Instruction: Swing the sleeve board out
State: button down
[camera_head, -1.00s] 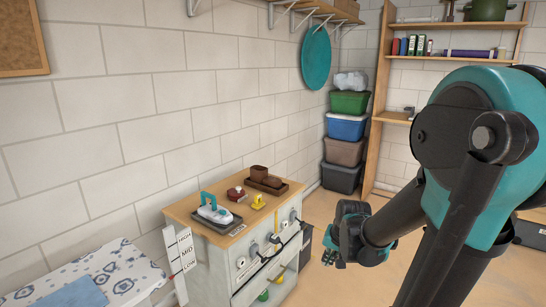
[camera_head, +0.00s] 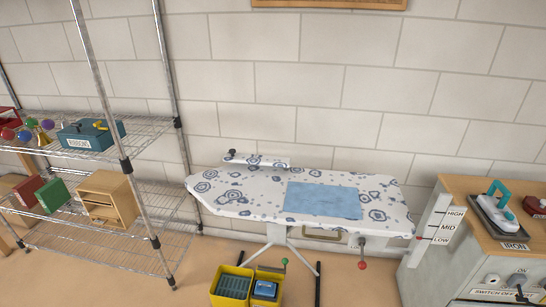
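The sleeve board (camera_head: 268,163) is a narrow, patterned white board with a dark knob (camera_head: 232,154) near its left end. It lies along the back edge of the ironing board (camera_head: 240,206), close to the block wall. The ironing board has a white cover with blue floral rings and stands on grey legs. A folded blue cloth (camera_head: 324,200) lies on its middle. My gripper is not in view.
A wire shelf rack (camera_head: 120,140) stands at the left, with a teal box (camera_head: 92,137) on it. Yellow bins (camera_head: 233,287) stand on the floor below the ironing board. A cabinet (camera_head: 480,240) with an iron (camera_head: 495,208) stands at the right. A red-knobbed lever (camera_head: 362,265) hangs below the board's right end.

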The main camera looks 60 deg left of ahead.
aim_at(232, 157)
jog(key=u, duration=2.5)
